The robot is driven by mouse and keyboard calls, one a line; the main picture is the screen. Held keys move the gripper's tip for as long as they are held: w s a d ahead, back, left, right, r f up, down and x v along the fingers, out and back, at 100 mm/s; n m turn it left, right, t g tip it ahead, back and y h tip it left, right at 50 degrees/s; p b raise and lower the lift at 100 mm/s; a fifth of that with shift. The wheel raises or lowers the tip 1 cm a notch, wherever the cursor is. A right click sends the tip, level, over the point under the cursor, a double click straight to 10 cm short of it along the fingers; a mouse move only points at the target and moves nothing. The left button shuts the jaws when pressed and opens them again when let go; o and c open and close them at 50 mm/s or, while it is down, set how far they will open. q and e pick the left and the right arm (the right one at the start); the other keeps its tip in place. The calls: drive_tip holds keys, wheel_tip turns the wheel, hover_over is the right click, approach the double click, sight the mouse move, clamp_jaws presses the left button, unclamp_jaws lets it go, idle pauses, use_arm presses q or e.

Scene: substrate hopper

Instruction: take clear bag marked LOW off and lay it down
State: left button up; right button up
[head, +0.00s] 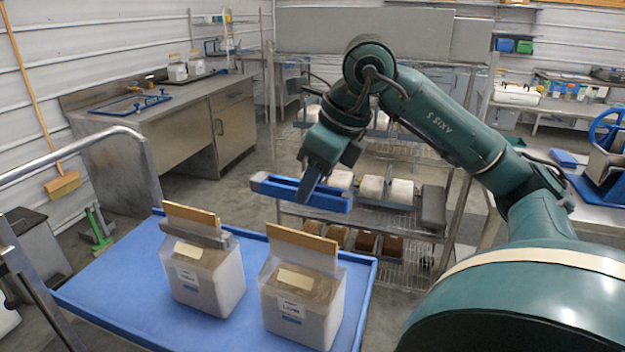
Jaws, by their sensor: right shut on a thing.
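The clear bag marked LOW (301,300) stands upright on the right part of a blue cart top (215,325). It has pale contents, a cream patch and a tan flap (302,248) standing up at its top, with no bar across it. My right gripper (309,190) is shut on a long blue bar (329,199), holding it in the air above and behind this bag, clear of it. My left gripper is not in view.
A similar bag (205,277) stands to the left on the cart, with a grey bar (198,234) across its top; its label is hard to read. A metal rail (75,165) borders the cart's left side. Wire shelves (400,235) with several bags stand behind. The cart's front-left is bare.

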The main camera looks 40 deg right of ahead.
wheel_tip(320, 180, up, 3)
drive_tip(key=shift+f+p, duration=0.1)
drive_tip(key=shift+p, duration=1.05)
